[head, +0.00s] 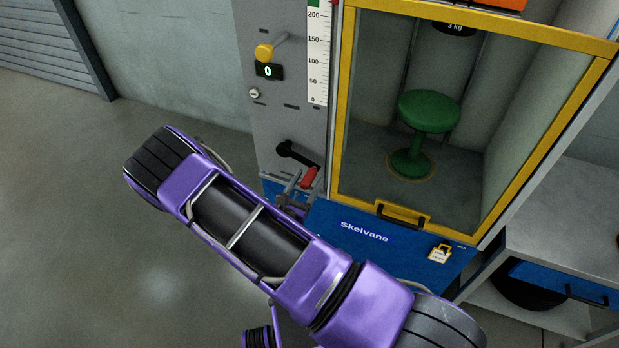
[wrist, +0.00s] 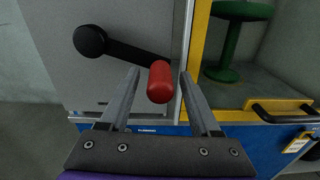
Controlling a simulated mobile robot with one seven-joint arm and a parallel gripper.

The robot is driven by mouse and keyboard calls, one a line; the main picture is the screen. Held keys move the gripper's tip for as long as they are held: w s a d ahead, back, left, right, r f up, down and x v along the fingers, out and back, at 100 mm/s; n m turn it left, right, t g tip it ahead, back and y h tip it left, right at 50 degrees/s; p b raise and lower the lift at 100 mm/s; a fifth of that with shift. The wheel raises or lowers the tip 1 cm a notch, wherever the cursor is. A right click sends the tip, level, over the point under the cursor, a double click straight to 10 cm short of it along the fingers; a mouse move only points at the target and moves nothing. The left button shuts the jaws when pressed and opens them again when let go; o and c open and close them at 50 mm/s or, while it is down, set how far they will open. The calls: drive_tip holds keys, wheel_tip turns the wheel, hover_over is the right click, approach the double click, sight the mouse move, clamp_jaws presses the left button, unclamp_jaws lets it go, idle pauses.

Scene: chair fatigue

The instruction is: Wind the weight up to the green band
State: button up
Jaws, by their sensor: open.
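A black crank arm (head: 290,150) with a red handle (head: 309,178) is on the grey panel, left of the yellow-framed enclosure. My gripper (head: 299,184) is at the crank. In the wrist view my gripper (wrist: 160,78) is open, with one finger on each side of the red handle (wrist: 160,82); I cannot tell whether they touch it. The crank's black hub (wrist: 90,41) is up and to the left. The weight (head: 455,28), marked 3 kg, hangs high in the enclosure above a green stool (head: 428,112). The scale (head: 317,60) has a green band (head: 314,3) at the picture's top edge.
Open floor lies left.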

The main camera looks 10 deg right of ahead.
drive_tip(key=shift+x, duration=0.85)
clamp_jaws()
idle(0.8)
